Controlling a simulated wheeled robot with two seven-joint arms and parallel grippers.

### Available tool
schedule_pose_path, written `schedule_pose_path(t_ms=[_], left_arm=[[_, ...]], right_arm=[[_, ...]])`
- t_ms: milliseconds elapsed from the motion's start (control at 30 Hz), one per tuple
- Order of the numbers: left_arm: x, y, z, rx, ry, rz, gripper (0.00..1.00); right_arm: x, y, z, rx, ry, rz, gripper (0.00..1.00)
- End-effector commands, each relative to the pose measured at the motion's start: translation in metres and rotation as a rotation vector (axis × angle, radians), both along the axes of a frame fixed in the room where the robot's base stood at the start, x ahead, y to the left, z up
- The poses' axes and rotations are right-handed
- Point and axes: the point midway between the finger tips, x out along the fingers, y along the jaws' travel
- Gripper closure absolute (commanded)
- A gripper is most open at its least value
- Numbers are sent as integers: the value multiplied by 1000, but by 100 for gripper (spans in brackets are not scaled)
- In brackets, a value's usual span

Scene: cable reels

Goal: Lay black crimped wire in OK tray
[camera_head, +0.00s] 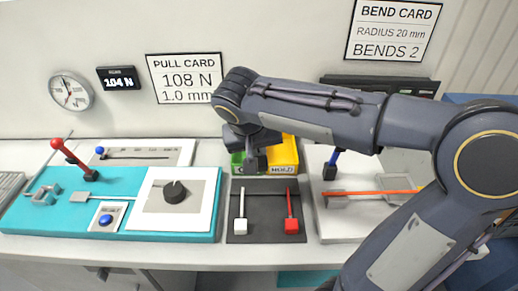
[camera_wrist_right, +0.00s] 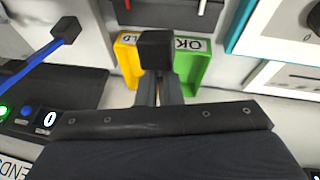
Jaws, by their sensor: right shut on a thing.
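My right gripper (camera_head: 256,163) reaches in over the two small trays at the back middle. It is shut on the black wire (camera_wrist_right: 155,48), whose dark block end shows at the fingertips in the right wrist view; the rest of the wire is mostly hidden. The green OK tray (camera_head: 236,168) is on the left, partly hidden by the gripper. In the wrist view the OK tray (camera_wrist_right: 193,62) is right of the fingers. The yellow HOLD tray (camera_head: 287,153) adjoins it, and shows left of the fingers (camera_wrist_right: 129,62). My left gripper is out of view.
A dark mat (camera_head: 265,222) in front of the trays bears a white wire (camera_head: 242,208) and a red wire (camera_head: 291,208). A teal pull tester (camera_head: 105,232) stands left, its display (camera_head: 121,78) reading 104 N. A bending fixture (camera_head: 345,228) with an orange bar stands right.

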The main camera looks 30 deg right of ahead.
Motion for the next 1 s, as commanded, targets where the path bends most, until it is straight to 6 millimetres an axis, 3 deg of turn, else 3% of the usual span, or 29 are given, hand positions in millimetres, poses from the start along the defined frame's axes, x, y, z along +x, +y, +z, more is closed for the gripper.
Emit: schedule_pose_path(t_ms=[233, 400, 500, 733, 1000], left_arm=[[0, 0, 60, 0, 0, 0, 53], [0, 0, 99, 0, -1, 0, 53], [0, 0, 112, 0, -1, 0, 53], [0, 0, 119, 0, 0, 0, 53], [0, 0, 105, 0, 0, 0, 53]], right_arm=[[57, -10, 9, 56, 104, -45, 100], [100, -23, -9, 96, 178, -89, 100], [114, -30, -23, 109, 207, -108, 100], [126, -37, -41, 120, 231, -125, 100], [127, -37, -61, 121, 231, -126, 100]])
